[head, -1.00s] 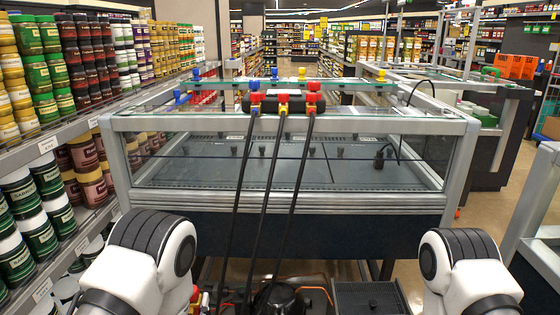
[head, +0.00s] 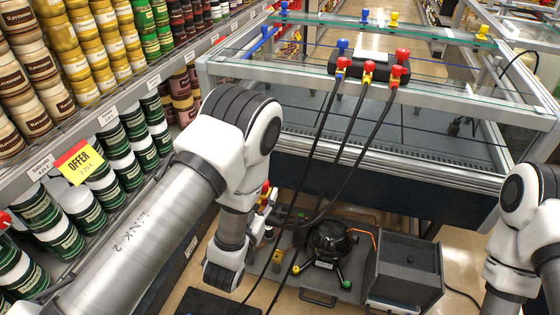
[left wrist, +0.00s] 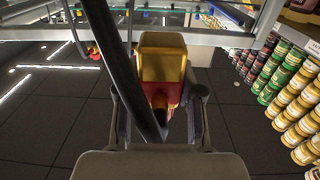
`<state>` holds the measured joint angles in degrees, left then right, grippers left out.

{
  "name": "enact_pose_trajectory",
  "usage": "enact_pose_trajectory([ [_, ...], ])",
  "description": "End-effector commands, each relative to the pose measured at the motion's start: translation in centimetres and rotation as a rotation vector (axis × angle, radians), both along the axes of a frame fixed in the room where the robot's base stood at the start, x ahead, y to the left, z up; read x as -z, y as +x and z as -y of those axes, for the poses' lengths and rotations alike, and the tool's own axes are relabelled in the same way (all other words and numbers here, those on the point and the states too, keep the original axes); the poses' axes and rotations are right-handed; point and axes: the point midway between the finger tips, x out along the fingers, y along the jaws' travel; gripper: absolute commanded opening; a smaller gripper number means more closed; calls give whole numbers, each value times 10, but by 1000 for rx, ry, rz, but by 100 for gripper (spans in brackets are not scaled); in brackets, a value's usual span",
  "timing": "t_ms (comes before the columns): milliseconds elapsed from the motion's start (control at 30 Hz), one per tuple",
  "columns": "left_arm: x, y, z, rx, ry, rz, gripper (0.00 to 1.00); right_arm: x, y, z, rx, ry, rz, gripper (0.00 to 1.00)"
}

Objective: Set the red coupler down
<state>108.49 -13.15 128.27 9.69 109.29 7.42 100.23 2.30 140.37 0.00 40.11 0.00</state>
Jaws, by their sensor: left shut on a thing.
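My left gripper (head: 264,212) hangs low in front of the glass-topped case, beside the black hoses. It is shut on the red coupler (head: 265,188), which sticks up from the jaws, small and partly hidden by my arm. In the left wrist view the red coupler (left wrist: 158,98), with a gold block at its end, stands between the two fingers (left wrist: 160,118). A black hose (left wrist: 122,70) crosses in front of the left finger. My right arm shows at the right edge of the head view, but its gripper is outside the picture.
A gauge manifold (head: 372,66) with coloured knobs rests on the case; several black hoses hang from it. A black compressor (head: 328,238) with green and yellow fittings sits on a grey base beside a dark finned box (head: 408,268). A dark mat (head: 212,303) lies at the bottom. Jar shelves (head: 110,125) stand close left.

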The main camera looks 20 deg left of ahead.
Motion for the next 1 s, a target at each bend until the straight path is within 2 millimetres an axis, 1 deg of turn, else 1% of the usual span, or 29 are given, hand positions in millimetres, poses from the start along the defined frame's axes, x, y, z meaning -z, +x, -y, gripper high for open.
enact_pose_trajectory([
  [67,0,-3,11,71,-3,1,0,0,0,0,0,0,0,54],
  [167,-1,-8,32,206,-3,1,0,0,0,0,0,0,0,54],
  [367,-2,-20,86,539,0,6,0,0,0,0,0,0,1,54],
  [500,-2,-29,128,795,2,8,0,0,0,0,0,0,1,54],
  [633,-2,-37,155,968,2,7,0,0,0,0,0,0,1,54],
  [700,-2,-39,163,1018,1,5,0,0,0,0,0,0,1,54],
  [800,-2,-40,165,1065,-1,5,0,0,0,0,0,0,1,54],
  [867,-2,-40,162,1100,-3,4,0,0,0,0,0,0,1,54],
  [1000,-2,-43,150,1225,0,6,0,0,0,0,0,0,1,54],
])
